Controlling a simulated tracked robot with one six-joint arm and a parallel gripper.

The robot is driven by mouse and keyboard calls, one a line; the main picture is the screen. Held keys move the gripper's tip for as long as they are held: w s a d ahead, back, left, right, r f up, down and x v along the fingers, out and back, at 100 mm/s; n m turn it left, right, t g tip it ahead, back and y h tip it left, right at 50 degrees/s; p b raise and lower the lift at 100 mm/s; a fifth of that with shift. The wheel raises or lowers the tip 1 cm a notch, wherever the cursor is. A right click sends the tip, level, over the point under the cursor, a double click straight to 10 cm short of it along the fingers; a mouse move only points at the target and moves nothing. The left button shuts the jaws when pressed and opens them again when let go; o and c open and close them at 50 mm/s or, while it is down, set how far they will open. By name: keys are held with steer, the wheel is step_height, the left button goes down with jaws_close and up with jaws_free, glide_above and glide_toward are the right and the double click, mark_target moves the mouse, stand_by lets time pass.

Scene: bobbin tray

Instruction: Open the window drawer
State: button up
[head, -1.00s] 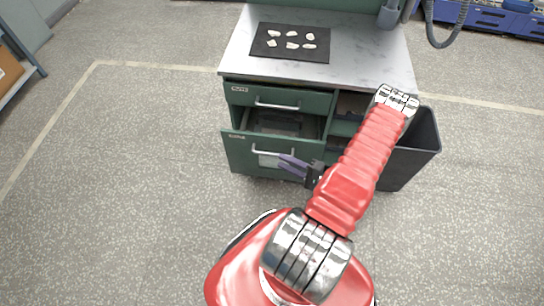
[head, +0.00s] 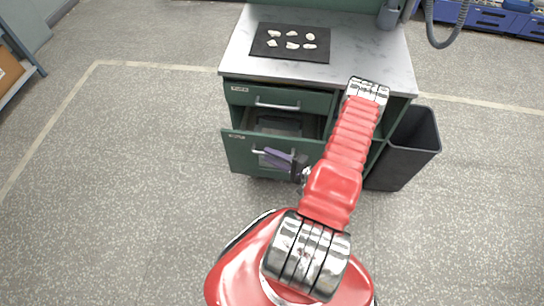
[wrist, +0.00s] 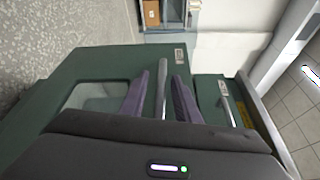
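The window drawer (head: 238,151) is the lower green drawer of the cabinet. It stands partly pulled out, with its inside showing in the head view. Its front with a clear window (wrist: 95,95) also shows in the wrist view. Its pale bar handle (wrist: 162,88) runs between the two purple fingers of my gripper (wrist: 159,92). The fingers are apart, with a gap on each side of the bar. In the head view my gripper (head: 275,158) is at the drawer front and covers most of the handle and window.
A shut upper drawer (head: 290,99) with its own handle sits above. A black bin (head: 412,150) stands right of the cabinet. A black mat (head: 262,52) with several pale pieces lies on the worktop (head: 350,62). The floor left of the cabinet is clear.

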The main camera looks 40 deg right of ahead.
jaws_close()
steer(key=shift+f, duration=0.15)
steer(key=shift+a, duration=0.15)
